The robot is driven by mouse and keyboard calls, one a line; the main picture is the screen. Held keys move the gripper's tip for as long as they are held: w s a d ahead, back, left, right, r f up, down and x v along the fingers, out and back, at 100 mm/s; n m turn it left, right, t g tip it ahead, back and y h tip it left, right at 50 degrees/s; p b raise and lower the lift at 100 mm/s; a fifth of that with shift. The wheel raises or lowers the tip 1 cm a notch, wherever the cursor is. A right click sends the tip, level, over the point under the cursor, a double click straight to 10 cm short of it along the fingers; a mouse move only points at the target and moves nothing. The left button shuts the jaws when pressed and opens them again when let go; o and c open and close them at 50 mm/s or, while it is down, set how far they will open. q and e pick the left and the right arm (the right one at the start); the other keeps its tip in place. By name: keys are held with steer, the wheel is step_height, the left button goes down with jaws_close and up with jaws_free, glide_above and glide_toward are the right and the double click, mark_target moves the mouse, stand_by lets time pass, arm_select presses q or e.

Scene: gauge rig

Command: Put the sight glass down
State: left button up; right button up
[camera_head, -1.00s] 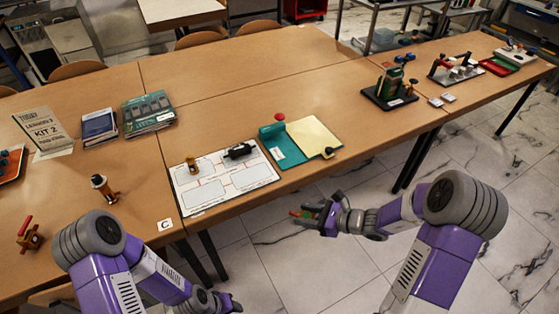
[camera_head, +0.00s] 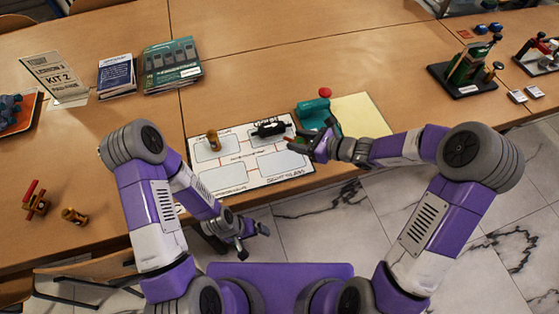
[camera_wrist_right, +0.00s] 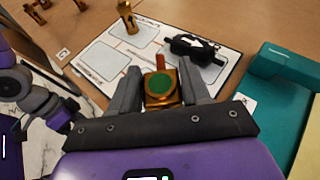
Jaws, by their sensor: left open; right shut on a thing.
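The sight glass (camera_wrist_right: 160,86) is a small brass body with a round green face and a red tip. My right gripper (camera_head: 308,146) is shut on it, with a finger on either side in the right wrist view. In the head view the gripper is over the right part of the white mat (camera_head: 237,162), and the sight glass is mostly hidden by the fingers. I cannot tell its height above the mat. My left gripper (camera_head: 254,232) is open and empty, low in front of the table edge.
On the mat, a brass fitting (camera_head: 213,141) stands in the back-left box and a black part (camera_head: 268,129) lies at back right. A red-handled valve (camera_head: 35,203) is far left.

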steer(key=a, duration=0.5)
steer(key=b, duration=0.3)
glide_above(281, 162)
steer(key=shift+g, duration=0.4)
step_height(281, 162, down, 5)
steer(key=shift+f, duration=0.1)
steer(key=shift+y, duration=0.3)
steer(key=shift+w+f+b, duration=0.1)
steer(key=shift+f+b, duration=0.5)
steer(key=shift+f, duration=1.5)
steer(key=shift+f, duration=0.15)
steer(key=o, duration=1.2)
